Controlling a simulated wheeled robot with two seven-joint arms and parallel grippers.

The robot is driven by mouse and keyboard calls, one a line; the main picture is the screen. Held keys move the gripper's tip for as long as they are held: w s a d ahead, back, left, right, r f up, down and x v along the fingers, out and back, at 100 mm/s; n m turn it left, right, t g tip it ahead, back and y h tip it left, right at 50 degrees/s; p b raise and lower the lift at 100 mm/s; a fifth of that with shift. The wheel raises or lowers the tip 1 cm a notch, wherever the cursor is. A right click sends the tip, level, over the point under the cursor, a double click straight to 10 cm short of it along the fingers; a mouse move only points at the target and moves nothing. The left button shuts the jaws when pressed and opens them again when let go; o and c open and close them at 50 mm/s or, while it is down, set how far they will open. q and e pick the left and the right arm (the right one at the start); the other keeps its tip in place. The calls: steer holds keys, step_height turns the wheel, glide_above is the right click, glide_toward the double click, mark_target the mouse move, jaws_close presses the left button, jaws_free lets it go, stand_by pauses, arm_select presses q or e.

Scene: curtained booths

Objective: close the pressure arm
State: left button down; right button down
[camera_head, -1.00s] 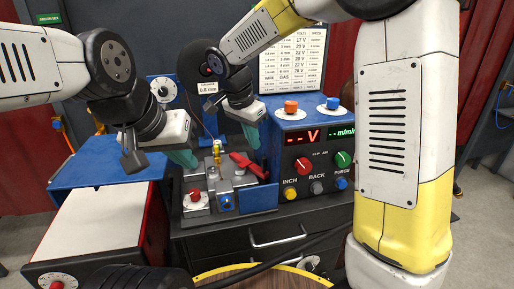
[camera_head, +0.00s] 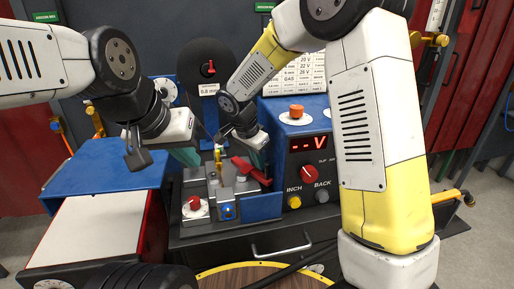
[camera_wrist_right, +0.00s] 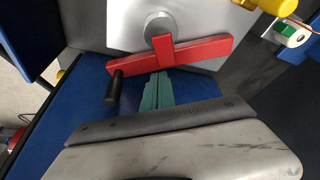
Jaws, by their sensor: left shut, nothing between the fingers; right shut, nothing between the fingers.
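The red lever (camera_head: 246,170), apparently the pressure arm, is on the grey metal feed mechanism and slants down to the right in the head view. In the right wrist view the red lever (camera_wrist_right: 172,60) has a grey round pivot behind it and a black handle (camera_wrist_right: 115,88) at its left end. My right gripper (camera_head: 257,160) is shut and empty, right by the lever. Its teal fingertips (camera_wrist_right: 159,80) are just below the lever's red bar; I cannot tell whether they touch. My left gripper (camera_head: 189,158) is shut and empty, left of the mechanism.
A blue control box (camera_head: 290,145) with knobs stands right of the mechanism. A black reel (camera_head: 198,62) stands behind. A blue panel (camera_head: 262,207) is in front. A red-sided cart with a white top (camera_head: 95,230) stands at left.

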steer(key=shift+w+d+f, duration=0.1)
steer(key=shift+f, duration=0.2)
steer(key=shift+s+a+m+g, duration=0.3)
steer(key=shift+s+a+m, duration=0.6)
steer(key=shift+m, duration=0.5)
steer(key=shift+s+a+m+g+h, duration=0.25)
steer(key=shift+s+a+m, duration=0.2)
steer(key=shift+m, duration=0.35)
steer(key=shift+s+a+m+g+h, duration=0.15)
steer(key=shift+s+a+m+g, duration=0.15)
steer(key=shift+a+m, duration=0.4)
steer(key=shift+d, duration=0.2)
